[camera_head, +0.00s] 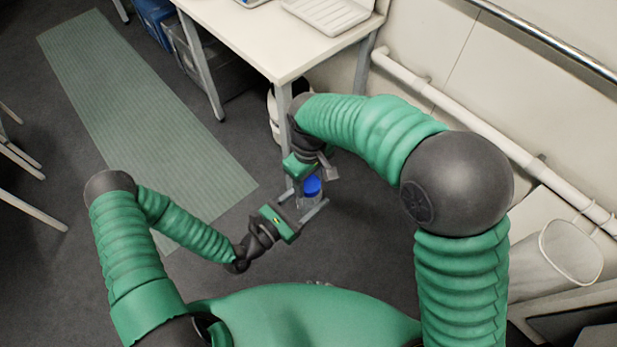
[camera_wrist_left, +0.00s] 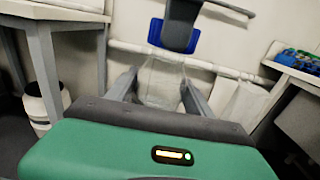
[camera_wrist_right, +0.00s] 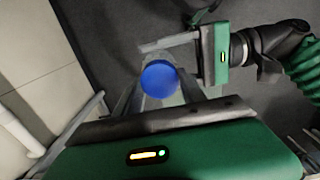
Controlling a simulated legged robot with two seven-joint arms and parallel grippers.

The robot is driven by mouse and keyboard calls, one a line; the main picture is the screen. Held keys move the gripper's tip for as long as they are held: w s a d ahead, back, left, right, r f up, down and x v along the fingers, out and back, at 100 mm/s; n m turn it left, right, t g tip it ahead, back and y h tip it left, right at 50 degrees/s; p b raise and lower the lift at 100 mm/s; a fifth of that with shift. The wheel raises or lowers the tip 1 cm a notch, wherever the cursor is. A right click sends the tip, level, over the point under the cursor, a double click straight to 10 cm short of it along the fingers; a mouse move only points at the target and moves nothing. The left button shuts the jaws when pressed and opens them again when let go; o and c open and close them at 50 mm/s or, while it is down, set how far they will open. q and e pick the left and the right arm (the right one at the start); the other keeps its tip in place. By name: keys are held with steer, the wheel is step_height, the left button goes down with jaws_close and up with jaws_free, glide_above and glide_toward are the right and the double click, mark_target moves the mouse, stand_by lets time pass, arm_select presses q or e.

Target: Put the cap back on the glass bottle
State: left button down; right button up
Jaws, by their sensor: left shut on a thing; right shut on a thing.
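The blue cap (camera_head: 312,186) sits at the top of the clear glass bottle (camera_head: 306,204), held in the air in front of me. My left gripper (camera_head: 304,202) is shut around the bottle's body; its fingers flank the bottle (camera_wrist_left: 160,82) in the left wrist view. My right gripper (camera_head: 319,177) is shut on the cap, which shows round between its fingers in the right wrist view (camera_wrist_right: 159,78). In the left wrist view the cap (camera_wrist_left: 185,42) is directly above the bottle mouth, partly behind a right finger. I cannot tell whether it touches the rim.
A white table (camera_head: 255,42) with a light tray (camera_head: 328,12) stands beyond the grippers. A white bin (camera_head: 570,252) is at the right by the wall. A green ribbed mat (camera_head: 130,105) lies on the dark floor at the left. The space around the bottle looks clear.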

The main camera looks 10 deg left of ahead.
steer(key=m, duration=0.3)
steer(key=o, duration=1.3)
steer(key=shift+r, duration=2.25)
steer(key=shift+c, duration=0.4)
